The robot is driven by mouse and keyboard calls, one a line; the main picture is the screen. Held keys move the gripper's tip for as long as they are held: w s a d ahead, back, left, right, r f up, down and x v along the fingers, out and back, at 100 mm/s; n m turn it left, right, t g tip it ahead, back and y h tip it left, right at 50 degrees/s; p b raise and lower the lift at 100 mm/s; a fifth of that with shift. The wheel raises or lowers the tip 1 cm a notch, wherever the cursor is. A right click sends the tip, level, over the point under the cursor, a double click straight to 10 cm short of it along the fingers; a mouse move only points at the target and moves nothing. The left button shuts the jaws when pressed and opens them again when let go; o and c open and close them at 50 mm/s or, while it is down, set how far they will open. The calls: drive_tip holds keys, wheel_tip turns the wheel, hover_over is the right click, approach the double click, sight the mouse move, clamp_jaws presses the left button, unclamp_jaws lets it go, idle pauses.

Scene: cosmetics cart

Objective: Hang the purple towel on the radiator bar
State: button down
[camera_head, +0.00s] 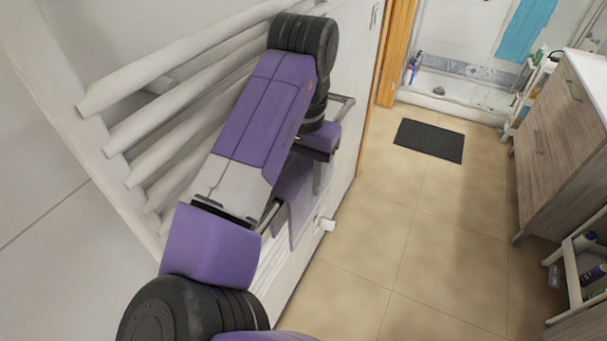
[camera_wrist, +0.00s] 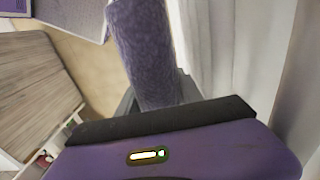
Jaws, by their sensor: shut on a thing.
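The purple towel (camera_head: 296,198) hangs beside the white radiator (camera_head: 165,135), partly hidden behind my arm. The grey metal radiator bar (camera_head: 343,104) runs along the radiator's front, with its middle covered by my arm. I cannot tell whether the towel lies over the bar or only beside it. In the wrist view, the fuzzy towel (camera_wrist: 145,50) extends up from between the fingers of my gripper (camera_wrist: 156,98), which is shut on it. My fingertips are hidden in the head view.
A white valve knob (camera_head: 326,224) sticks out low by the radiator. A dark mat (camera_head: 430,140) lies on the open tiled floor. A wooden cabinet (camera_head: 560,135) and a cart with bottles (camera_head: 588,272) stand on the right. A blue towel (camera_head: 526,30) hangs at the back.

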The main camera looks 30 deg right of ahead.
drive_tip(key=c, duration=0.7)
unclamp_jaws()
